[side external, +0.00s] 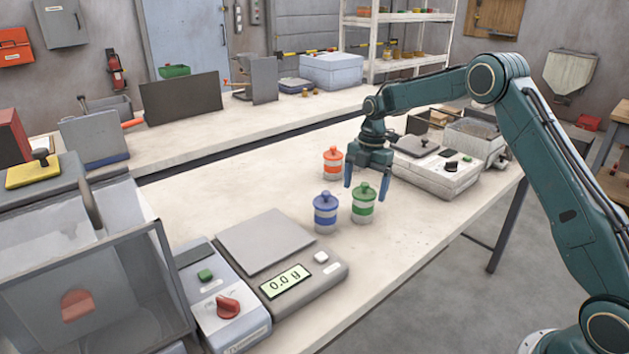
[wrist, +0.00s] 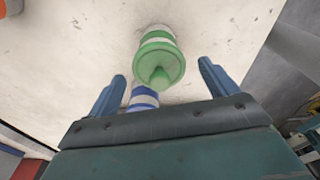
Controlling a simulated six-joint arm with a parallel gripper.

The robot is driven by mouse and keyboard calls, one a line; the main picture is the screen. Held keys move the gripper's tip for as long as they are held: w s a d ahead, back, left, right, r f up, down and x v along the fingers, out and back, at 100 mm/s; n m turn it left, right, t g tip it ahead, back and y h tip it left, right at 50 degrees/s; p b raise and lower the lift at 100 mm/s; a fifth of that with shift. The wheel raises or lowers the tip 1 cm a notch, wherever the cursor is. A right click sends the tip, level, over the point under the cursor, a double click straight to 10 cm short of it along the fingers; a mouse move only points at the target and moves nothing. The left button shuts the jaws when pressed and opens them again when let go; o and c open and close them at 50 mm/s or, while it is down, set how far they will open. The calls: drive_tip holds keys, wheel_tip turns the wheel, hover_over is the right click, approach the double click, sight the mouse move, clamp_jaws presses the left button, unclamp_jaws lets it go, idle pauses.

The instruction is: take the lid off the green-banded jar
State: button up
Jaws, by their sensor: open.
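The green-banded jar (side external: 363,210) stands upright on the white bench, with its green knobbed lid (side external: 364,190) on. In the wrist view the green lid (wrist: 158,62) faces the camera, between and a little ahead of the fingers. My gripper (side external: 367,188) is open and empty, fingers pointing down, close to the jar's lid. In the wrist view my gripper (wrist: 162,76) has its two blue fingers apart, with neither seen touching the lid.
A blue-banded jar (side external: 326,214) stands close left of the green one; it also shows in the wrist view (wrist: 143,98). An orange-banded jar (side external: 333,164) stands behind. A scale (side external: 325,275) reading 0.0 g sits front left, a white machine (side external: 437,178) right.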

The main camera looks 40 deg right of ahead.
sight(365, 183)
drive_tip(key=shift+c, duration=0.4)
drive_tip(key=c, duration=0.9)
drive_tip(key=shift+r, duration=0.1)
drive_tip(key=shift+r, duration=5)
drive_tip(key=shift+c, duration=0.2)
